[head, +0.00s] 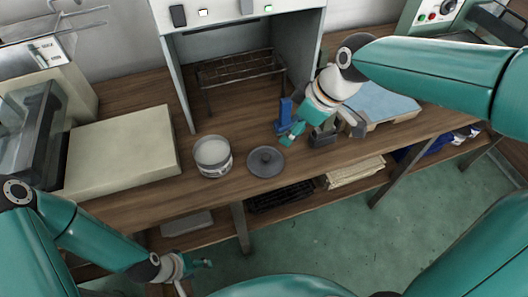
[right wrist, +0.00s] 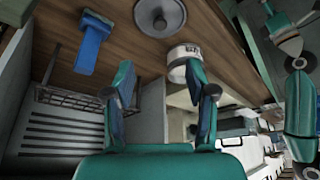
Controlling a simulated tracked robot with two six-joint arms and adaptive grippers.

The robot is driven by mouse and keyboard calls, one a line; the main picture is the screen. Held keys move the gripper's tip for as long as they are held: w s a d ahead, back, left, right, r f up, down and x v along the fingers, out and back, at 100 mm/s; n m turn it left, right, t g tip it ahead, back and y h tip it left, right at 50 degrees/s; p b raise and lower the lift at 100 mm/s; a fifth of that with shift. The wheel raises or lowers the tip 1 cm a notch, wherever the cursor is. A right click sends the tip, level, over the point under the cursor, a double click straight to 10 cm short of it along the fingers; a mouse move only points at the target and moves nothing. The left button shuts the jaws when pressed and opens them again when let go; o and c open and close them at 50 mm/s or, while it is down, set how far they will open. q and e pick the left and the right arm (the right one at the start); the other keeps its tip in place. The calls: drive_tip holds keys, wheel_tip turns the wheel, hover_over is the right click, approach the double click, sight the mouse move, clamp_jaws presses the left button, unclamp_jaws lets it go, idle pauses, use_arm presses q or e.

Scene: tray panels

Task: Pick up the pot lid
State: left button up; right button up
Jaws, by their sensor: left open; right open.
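The pot lid (head: 265,161) is a dark grey disc with a knob. It lies flat on the wooden bench near the front edge. It also shows at the top of the right wrist view (right wrist: 160,16), partly cut off. A pale pot (head: 212,157) stands just left of it, and its side shows in the right wrist view (right wrist: 183,56). My right gripper (head: 288,134) is open and empty, above the bench, to the right of and behind the lid. Its spread fingers show in the right wrist view (right wrist: 160,78). My left gripper (head: 205,263) is open and empty, low in front of the bench.
A blue object (head: 285,112) stands close behind my right gripper. A dark block (head: 324,139) sits right of the lid. A wire rack (head: 240,70) is inside the grey hood. A beige box (head: 120,155) fills the left bench. A blue cloth (head: 385,103) lies to the right.

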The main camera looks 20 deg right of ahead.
hover_over(266, 156)
drive_tip(key=s+d, duration=0.2)
wheel_tip(266, 156, down, 10)
drive_tip(key=shift+f, duration=0.1)
drive_tip(key=shift+x, duration=2.65)
drive_tip(key=shift+w+a, duration=0.15)
drive_tip(key=shift+w, duration=0.05)
drive_tip(key=c, duration=0.9)
